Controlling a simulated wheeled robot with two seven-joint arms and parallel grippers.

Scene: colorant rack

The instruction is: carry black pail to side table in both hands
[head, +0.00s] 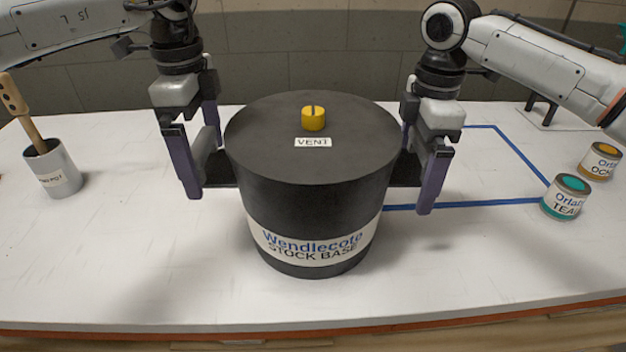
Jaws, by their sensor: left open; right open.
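The black pail (312,212) stands upright in the middle of the head view, with a yellow knob (313,118) and a VENT label on its flat lid. Its front label reads Wendlecote STOCK BASE. A dark side grip (222,168) juts out at its left and another (404,172) at its right. My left gripper (203,170) is open at the left grip, one finger nearer the camera and one farther back. My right gripper (418,178) is open at the right grip in the same way. Contact with the grips is unclear.
A grey pot (54,172) with a wooden-handled tool stands at the left. A teal can (566,198) and an ochre can (599,161) stand at the right. A blue outline (470,204) marks the white table (120,255). The front table is clear.

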